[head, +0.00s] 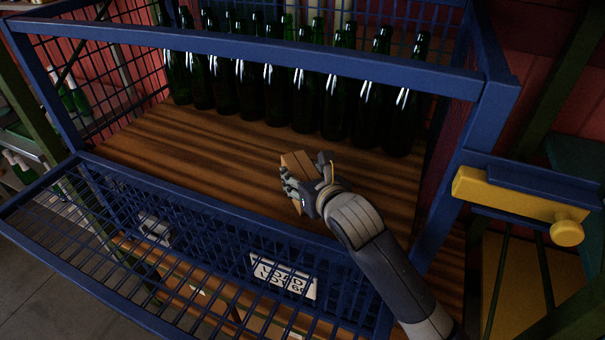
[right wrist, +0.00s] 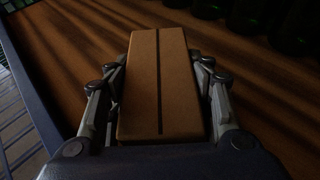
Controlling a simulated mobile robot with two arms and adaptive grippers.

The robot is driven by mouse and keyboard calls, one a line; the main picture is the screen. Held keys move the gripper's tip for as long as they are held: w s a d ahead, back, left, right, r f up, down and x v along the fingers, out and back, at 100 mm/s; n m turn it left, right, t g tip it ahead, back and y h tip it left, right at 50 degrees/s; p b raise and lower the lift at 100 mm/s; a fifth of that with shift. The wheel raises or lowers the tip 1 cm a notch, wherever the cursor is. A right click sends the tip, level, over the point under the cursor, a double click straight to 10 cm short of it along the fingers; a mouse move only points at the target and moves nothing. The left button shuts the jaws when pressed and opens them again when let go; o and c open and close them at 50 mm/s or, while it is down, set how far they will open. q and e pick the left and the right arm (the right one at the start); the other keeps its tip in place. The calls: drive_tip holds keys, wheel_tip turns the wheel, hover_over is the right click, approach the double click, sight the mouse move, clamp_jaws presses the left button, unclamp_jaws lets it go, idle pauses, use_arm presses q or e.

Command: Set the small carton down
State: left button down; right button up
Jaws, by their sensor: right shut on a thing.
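The small carton (head: 297,161) is a brown box with a dark line along its top. In the head view it is inside the blue cage, over the front part of the wooden floor. My right gripper (head: 306,176) is shut on the carton, with a finger on each side. The right wrist view shows the carton (right wrist: 159,85) between the two fingers of my right gripper (right wrist: 160,95). Whether its underside touches the wood is hidden. My left gripper is not in view.
Several dark green bottles (head: 273,90) stand in rows behind the carton. The wooden floor (head: 200,145) is clear to the left. A blue mesh front panel (head: 90,215) hangs folded outward, with a white sign (head: 283,275). A yellow latch (head: 515,195) is at right.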

drive_tip(key=shift+f, duration=0.1)
drive_tip(key=o, duration=1.2)
drive_tip(key=shift+f, duration=0.1)
drive_tip(key=shift+r, duration=0.2)
drive_tip(key=b+v, duration=0.1)
drive_tip(key=v, duration=1.1)
drive_tip(key=shift+r, duration=0.15)
